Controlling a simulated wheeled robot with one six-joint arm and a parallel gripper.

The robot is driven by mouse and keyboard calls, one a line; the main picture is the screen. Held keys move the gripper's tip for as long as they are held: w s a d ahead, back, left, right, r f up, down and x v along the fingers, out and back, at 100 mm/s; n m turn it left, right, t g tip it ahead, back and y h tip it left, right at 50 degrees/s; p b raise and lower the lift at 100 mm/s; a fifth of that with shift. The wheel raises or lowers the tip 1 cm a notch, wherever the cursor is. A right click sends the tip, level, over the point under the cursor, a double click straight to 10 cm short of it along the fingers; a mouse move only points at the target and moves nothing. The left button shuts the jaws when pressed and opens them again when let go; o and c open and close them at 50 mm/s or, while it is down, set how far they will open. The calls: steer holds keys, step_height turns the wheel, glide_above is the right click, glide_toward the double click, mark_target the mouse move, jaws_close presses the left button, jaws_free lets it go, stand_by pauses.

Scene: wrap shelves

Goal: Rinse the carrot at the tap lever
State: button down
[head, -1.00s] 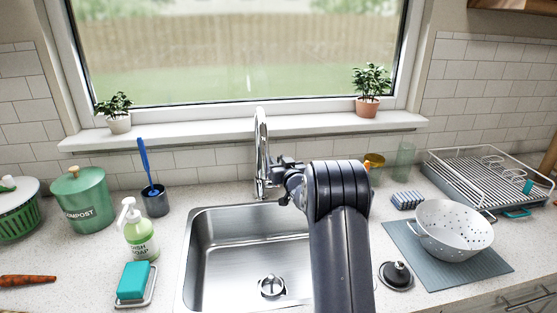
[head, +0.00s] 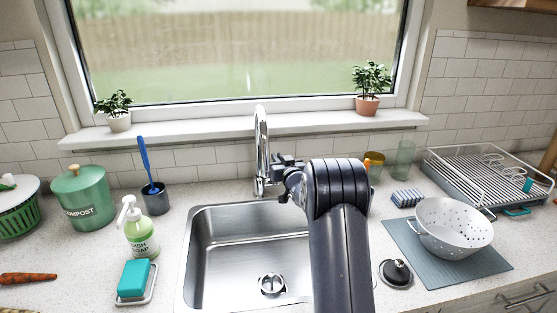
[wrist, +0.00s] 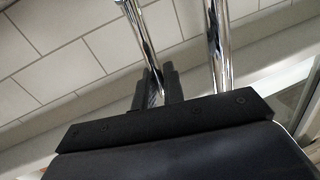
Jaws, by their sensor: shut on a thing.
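The carrot (head: 28,278) lies on the counter at the far left in the head view, well away from my gripper. The chrome tap (head: 262,150) stands behind the sink. My gripper (head: 277,161) is just right of the tap's upright, shut on what looks like the tap lever; the lever itself is mostly hidden by my fingers and arm. In the wrist view my dark fingers (wrist: 155,92) close around shiny chrome (wrist: 145,42), with a second chrome tube (wrist: 218,50) to the right. No stream of water can be made out.
The steel sink (head: 190,250) is partly covered by my arm. A soap bottle (head: 140,238), sponge dish (head: 135,283) and green compost bin (head: 84,198) stand left. A white colander (head: 453,228), drain plug (head: 396,273) and dish rack (head: 480,175) are right.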

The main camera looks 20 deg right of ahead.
steer(key=shift+s+f+b, duration=0.15)
steer(key=shift+f+b, duration=0.1)
steer(key=shift+b, duration=0.85)
steer(key=shift+s+t+b, duration=0.1)
steer(key=shift+t+b, duration=0.2)
steer(key=shift+b, duration=0.3)
steer(key=shift+s+t+b, duration=0.2)
steer(key=shift+t+b, duration=0.1)
steer(key=shift+b, duration=0.7)
steer(key=shift+s+a+r+b, duration=0.1)
steer(key=shift+s+r+b, duration=0.05)
steer(key=shift+b, duration=0.3)
steer(key=shift+r, duration=0.1)
steer(key=c, duration=1.6)
jaws_free()
